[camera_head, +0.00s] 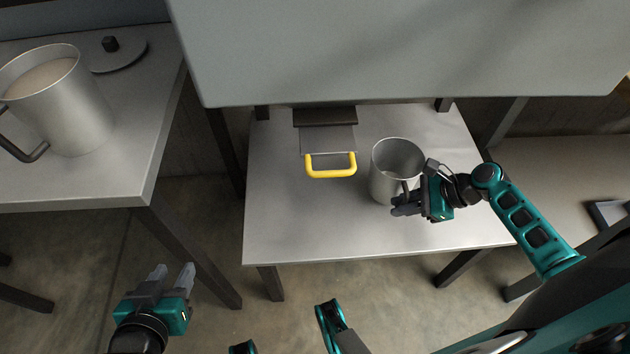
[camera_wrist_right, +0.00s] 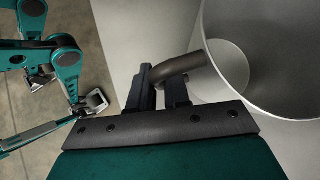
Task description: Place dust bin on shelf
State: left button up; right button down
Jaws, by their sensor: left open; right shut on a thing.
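The dust bin (camera_head: 385,185) is a grey metal cylinder, open at the top and empty as far as I can see. It is upright at the right part of the low grey shelf surface (camera_head: 300,225); I cannot tell whether its base touches. My right gripper (camera_head: 403,203) is shut on the bin's dark handle, at its near side. In the right wrist view the handle (camera_wrist_right: 180,68) runs between the fingers to the bin wall (camera_wrist_right: 210,50). My left gripper (camera_head: 173,273) is open and empty, over the floor at lower left.
A large grey panel (camera_head: 400,50) overhangs the shelf surface's back. A dustpan-like item with a yellow handle (camera_head: 331,172) lies left of the bin. A left table (camera_head: 110,180) bears a filled metal pot (camera_head: 75,115) and a lid (camera_head: 118,57). The shelf's front left is clear.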

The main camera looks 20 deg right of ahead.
jog(key=w+a, duration=0.2)
jog(key=a, duration=0.1)
jog(key=w+a+b, duration=0.1)
jog(key=w+a, duration=0.1)
jog(key=a, duration=0.1)
jog(key=w+a+b, duration=0.1)
jog(key=w+a, duration=0.1)
jog(key=a, duration=0.2)
jog(key=shift+w+a, duration=0.1)
jog(key=shift+w, duration=0.3)
jog(key=shift+w+a, duration=0.35)
jog(key=shift+a, duration=0.15)
jog(key=a, duration=0.1)
jog(key=w+a+b, duration=0.1)
jog(key=w+a, duration=0.1)
jog(key=shift+w+a+f, duration=0.1)
jog(key=shift+w+a, duration=0.15)
jog(key=shift+a, duration=0.15)
jog(key=shift+f+b, duration=0.65)
jog(key=shift+f, duration=0.15)
jog(key=c, duration=1.6)
grip_release()
jog(key=shift+s+f, duration=0.1)
jog(key=o, duration=0.5)
